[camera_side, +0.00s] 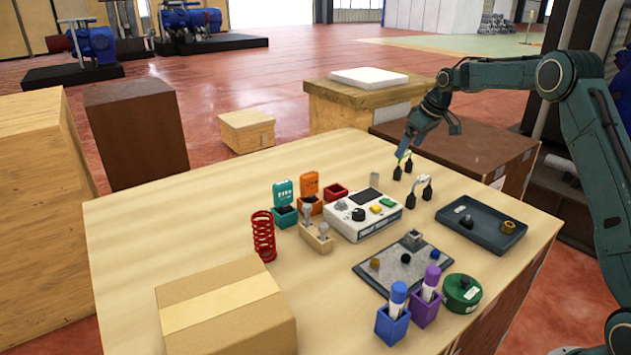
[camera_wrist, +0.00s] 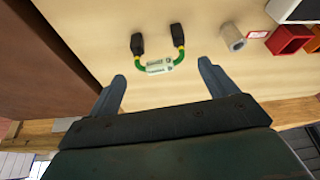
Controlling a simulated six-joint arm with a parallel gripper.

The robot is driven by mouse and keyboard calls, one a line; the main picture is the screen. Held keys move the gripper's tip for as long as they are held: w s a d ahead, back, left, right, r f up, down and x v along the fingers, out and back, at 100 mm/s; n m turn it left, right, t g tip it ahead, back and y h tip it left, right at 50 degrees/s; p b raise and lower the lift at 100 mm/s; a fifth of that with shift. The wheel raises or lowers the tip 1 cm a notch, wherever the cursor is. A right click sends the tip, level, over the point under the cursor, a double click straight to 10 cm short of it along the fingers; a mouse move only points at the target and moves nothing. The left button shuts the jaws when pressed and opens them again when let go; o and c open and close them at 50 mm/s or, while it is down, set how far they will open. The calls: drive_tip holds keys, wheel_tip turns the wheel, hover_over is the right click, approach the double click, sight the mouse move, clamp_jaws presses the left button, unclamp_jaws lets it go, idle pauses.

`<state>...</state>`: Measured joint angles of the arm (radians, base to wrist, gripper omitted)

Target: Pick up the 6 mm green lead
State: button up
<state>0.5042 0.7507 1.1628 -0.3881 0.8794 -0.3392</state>
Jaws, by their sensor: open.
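In the wrist view, a green lead (camera_wrist: 158,66) with a white label sleeve and two black plugs lies between and just beyond my fingertips. The label is too small to read. In the side view, the lead (camera_side: 404,157) stands at the table's far edge, partly behind my fingers, with its black plugs down. My gripper (camera_side: 404,150) is open and empty over it; it also shows in the wrist view (camera_wrist: 161,71), one finger on each side of the lead. A second looped lead (camera_side: 421,185) with black plugs stands just in front; its size cannot be read.
A grey cylinder (camera_wrist: 232,38) and a red bin (camera_wrist: 288,40) are right of the lead in the wrist view. A white instrument box (camera_side: 362,215) and a dark tray (camera_side: 480,223) stand nearby. A brown box (camera_side: 470,160) is behind the table.

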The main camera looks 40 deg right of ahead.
sight(407, 151)
drive_tip(key=shift+x, duration=1.8)
drive_tip(key=shift+s, duration=0.1)
drive_tip(key=c, duration=1.3)
